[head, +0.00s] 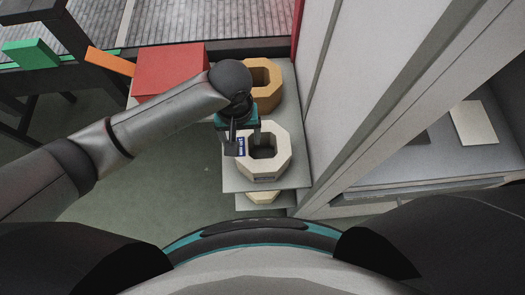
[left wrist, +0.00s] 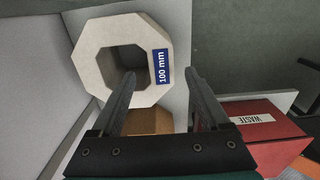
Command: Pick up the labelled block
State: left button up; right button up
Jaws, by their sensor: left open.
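The labelled block (head: 264,165) is a pale octagonal ring with a square-looking hole, lying on a grey shelf (head: 230,181). Its blue label reads "100 mm" in the left wrist view, where the block (left wrist: 88,60) fills the upper middle. My left gripper (head: 237,142) is open above the block's left side, on the labelled edge. In the left wrist view its fingers (left wrist: 160,76) stand apart with the label between their tips. I cannot tell whether a finger touches the block. My right gripper is not in view.
A tan octagonal block (head: 268,97) sits behind on the same shelf, near a red box (head: 165,72) marked "WASTE" in the wrist view. Another pale block (head: 262,198) shows on a lower shelf. A grey upright panel (head: 345,80) stands close on the right.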

aim_at(242, 146)
pick_arm(q)
notch_tip(242, 146, down, 8)
jog(key=shift+s+a+r+b, duration=0.15)
jog(key=shift+r+b, duration=0.05)
jog(key=shift+b, duration=0.5)
grip_shut()
dwell(1.0)
jog(key=shift+r, duration=0.2)
